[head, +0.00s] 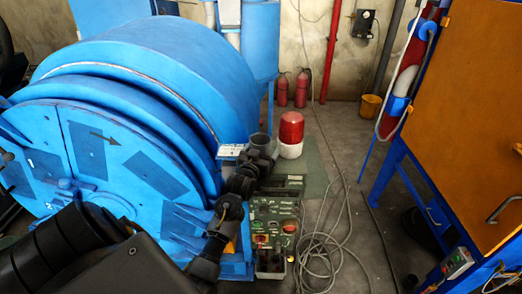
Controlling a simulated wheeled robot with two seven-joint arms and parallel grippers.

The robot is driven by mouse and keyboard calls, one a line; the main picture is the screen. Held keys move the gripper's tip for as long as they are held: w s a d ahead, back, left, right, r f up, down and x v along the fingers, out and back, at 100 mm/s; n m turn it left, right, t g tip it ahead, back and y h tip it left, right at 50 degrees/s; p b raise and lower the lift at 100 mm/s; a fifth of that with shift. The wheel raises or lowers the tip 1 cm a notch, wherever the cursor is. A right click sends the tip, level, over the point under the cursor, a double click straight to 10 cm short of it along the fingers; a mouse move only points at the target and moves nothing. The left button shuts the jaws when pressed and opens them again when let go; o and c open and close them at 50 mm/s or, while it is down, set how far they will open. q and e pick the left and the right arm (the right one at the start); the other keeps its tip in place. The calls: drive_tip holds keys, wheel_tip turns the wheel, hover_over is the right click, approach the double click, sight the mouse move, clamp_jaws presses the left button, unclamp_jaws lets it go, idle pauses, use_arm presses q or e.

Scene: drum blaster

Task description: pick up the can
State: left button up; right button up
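My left arm comes in from the lower left and reaches up toward the can. Its dark end, where my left gripper (264,160) seems to be, is just left of the can. The fingers blend with dark parts there, so I cannot make out whether they are open or touch the can. My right gripper is out of view.
The blue drum machine (150,80) fills the left. A green control box (274,222) stands below the can. Loose grey cable (325,245) lies on the floor. An orange cabinet (480,120) on blue legs stands right. Fire extinguishers (282,90) and a yellow bucket (370,107) are behind.

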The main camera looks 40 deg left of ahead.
use_arm(q)
drive_tip(key=shift+r, duration=0.1)
drive_tip(key=c, duration=1.2)
